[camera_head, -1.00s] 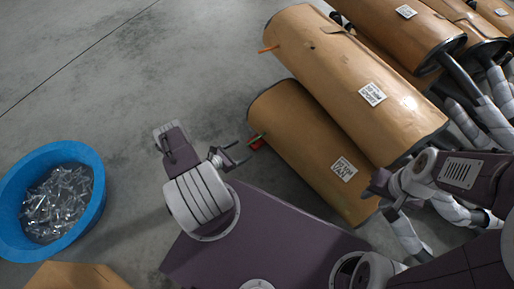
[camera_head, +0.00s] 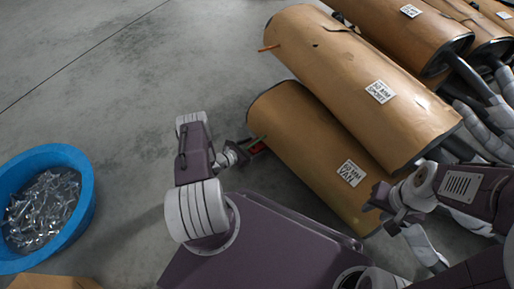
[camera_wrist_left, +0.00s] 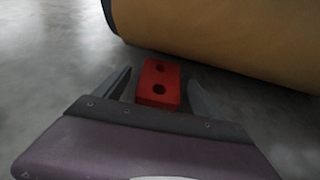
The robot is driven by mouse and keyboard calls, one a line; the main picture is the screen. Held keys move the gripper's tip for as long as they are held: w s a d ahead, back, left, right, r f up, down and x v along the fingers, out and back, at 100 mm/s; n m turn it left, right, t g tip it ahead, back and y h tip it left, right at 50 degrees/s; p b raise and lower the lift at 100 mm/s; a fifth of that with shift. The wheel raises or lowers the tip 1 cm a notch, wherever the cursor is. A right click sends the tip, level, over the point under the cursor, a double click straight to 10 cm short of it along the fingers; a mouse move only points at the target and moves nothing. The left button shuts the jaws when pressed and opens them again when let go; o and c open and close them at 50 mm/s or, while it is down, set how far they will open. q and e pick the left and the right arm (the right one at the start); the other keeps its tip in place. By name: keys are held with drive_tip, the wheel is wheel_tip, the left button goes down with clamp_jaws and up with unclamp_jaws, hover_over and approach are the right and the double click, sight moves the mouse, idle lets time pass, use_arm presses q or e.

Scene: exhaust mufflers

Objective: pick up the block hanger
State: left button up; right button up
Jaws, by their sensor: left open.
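The block hanger, a red block with two dark holes, lies on the grey floor beside the lower muffler, between my left fingers in the left wrist view (camera_wrist_left: 159,84). In the head view only a small reddish part shows at the muffler's left end (camera_head: 257,149). My left gripper (camera_wrist_left: 160,80) is open, one finger on each side of the block, with a gap showing at least on the left. It also shows in the head view (camera_head: 243,150). My right gripper (camera_head: 376,208) is near the muffler's right end; its jaw opening is unclear.
The lower wrapped muffler (camera_head: 300,140) lies close beyond the block, with a larger one (camera_head: 350,75) and several more behind it. A blue tub (camera_head: 85,190) of clear wrapped pieces stands at left. Floor between tub and left arm is free.

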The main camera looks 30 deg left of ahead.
use_arm(q)
drive_tip(key=c, duration=1.6)
drive_tip(key=shift+r+p, duration=0.3)
drive_tip(key=shift+p, duration=0.1)
drive_tip(key=shift+r+p, duration=0.4)
drive_tip(key=shift+p, duration=0.1)
drive_tip(key=a, duration=0.2)
drive_tip(key=shift+w+a+p, duration=0.1)
drive_tip(key=shift+a+p, duration=0.25)
drive_tip(key=a, duration=1)
drive_tip(key=shift+w+a+r+b, duration=0.15)
drive_tip(key=shift+w+a+b, duration=0.15)
drive_tip(key=shift+w, duration=0.1)
wheel_tip(320, 180, up, 13)
drive_tip(key=p, duration=1)
drive_tip(key=shift+d+r, duration=0.15)
